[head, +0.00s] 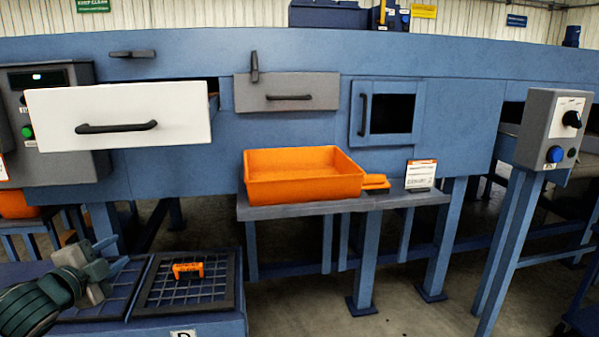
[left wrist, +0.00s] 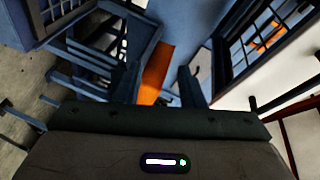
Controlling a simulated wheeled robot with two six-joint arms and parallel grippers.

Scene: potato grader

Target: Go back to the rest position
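My left gripper (head: 112,257) is at the lower left of the head view, just above the left part of the dark mesh screens. Its two bluish fingers look spread apart, with nothing seen between them. In the left wrist view the gripper body fills the bottom, and a blue finger (left wrist: 194,88) shows near the middle. My right gripper is in neither view.
A white drawer (head: 180,118) juts out from the blue machine above my left gripper. An orange tray (head: 305,190) stands on the shelf. A mesh screen (head: 190,300) bears an orange handle (head: 188,269). A control box (head: 541,115) stands at right. The floor ahead is clear.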

